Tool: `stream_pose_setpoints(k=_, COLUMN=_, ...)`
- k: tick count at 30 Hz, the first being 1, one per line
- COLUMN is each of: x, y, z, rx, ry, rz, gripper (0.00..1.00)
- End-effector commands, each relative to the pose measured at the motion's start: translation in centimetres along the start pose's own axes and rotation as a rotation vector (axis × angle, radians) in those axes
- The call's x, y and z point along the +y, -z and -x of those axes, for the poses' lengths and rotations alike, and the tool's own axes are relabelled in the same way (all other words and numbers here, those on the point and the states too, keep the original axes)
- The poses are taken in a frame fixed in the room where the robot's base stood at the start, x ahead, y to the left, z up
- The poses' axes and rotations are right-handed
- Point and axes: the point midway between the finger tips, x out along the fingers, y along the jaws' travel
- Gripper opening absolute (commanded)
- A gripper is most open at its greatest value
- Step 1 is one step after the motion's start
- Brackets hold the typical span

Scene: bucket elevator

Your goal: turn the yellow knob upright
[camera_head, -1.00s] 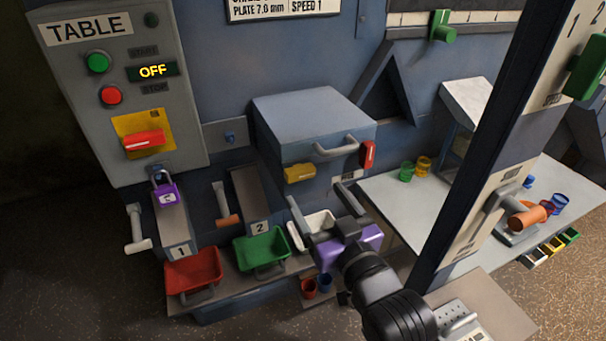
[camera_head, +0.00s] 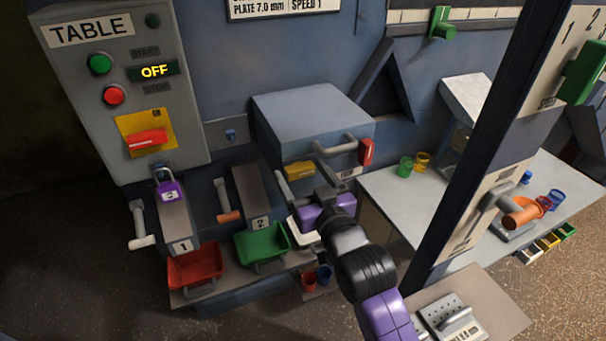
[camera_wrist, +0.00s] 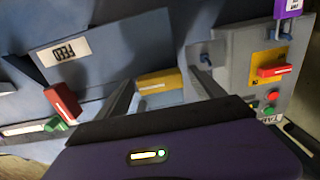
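The yellow knob (camera_head: 299,171) sits low on the front of the blue-grey box, its long bar lying roughly level. In the wrist view the yellow knob (camera_wrist: 160,81) shows between the two fingers, with a small dark mark on its face. My gripper (camera_head: 298,168) is open, one finger to each side of the knob in the picture. In the wrist view my gripper (camera_wrist: 164,84) has its fingers well apart with nothing held. I cannot tell whether the fingertips reach the knob; no contact shows.
A red handle (camera_head: 367,152) and a grey bar handle (camera_head: 335,146) stick out close to the knob on the right. A green tray (camera_head: 262,243) and a red tray (camera_head: 195,270) stand below left. A dark upright post (camera_head: 478,150) rises to the right.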

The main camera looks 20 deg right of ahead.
Motion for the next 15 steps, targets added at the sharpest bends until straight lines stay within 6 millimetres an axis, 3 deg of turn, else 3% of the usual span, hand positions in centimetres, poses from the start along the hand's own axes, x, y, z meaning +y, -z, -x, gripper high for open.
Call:
stream_pose_setpoints(k=1, x=0.00, y=0.00, z=0.01, rx=0.000, ry=0.000, rz=0.000, gripper=0.66)
stream_pose_setpoints(k=9, x=0.00, y=0.00, z=0.03, rx=0.000, ry=0.000, rz=0.000, gripper=0.18)
stream_pose_setpoints(k=15, x=0.01, y=0.00, z=0.04, rx=0.000, ry=0.000, rz=0.016, gripper=0.18)
